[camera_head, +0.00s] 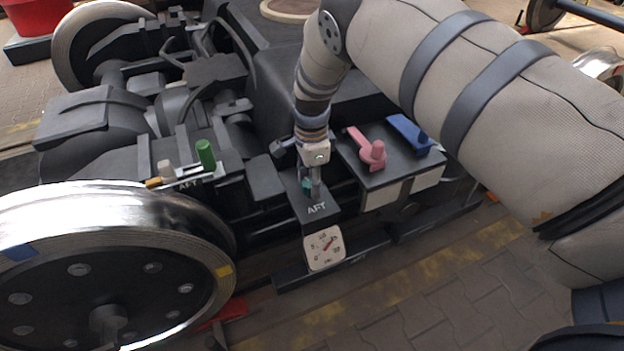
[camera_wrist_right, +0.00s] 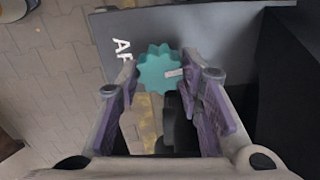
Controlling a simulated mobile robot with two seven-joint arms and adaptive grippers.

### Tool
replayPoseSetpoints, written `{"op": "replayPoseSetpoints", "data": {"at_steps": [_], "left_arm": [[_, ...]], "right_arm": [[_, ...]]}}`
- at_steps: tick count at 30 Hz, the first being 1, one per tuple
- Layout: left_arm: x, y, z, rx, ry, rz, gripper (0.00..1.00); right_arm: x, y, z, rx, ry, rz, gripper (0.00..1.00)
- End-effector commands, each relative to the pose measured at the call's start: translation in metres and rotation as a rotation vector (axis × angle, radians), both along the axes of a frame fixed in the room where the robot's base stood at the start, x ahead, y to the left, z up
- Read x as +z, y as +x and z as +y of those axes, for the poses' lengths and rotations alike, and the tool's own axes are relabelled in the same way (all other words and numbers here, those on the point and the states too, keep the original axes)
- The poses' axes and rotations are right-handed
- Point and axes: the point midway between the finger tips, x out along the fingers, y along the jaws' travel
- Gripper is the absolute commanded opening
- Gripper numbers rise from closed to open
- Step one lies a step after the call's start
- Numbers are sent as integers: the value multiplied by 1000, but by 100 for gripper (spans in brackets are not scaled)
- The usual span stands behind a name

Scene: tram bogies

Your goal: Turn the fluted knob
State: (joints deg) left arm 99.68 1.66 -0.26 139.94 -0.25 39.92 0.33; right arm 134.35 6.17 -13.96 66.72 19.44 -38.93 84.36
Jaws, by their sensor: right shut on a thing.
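The teal fluted knob (camera_wrist_right: 157,68) sits on a dark panel marked AFT, with a pale pointer mark on it toward the right finger. My right gripper (camera_wrist_right: 160,85) is over it, its purple-padded fingers on either side, shut on the knob. My left gripper is not in view.
A white dial gauge (camera_head: 324,248) with a red needle is below the panel. A box with a pink lever (camera_head: 370,150) and a blue lever (camera_head: 409,133) stands to the right. A green handle (camera_head: 205,154) and a large steel wheel (camera_head: 110,270) are on the left.

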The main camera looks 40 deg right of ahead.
Motion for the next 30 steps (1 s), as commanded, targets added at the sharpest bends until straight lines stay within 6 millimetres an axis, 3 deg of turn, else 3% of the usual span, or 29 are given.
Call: {"op": "replayPoseSetpoints", "data": {"at_steps": [30], "left_arm": [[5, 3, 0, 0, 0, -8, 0]], "right_arm": [[0, 4, 1, 961, 1, 0, 6]]}}
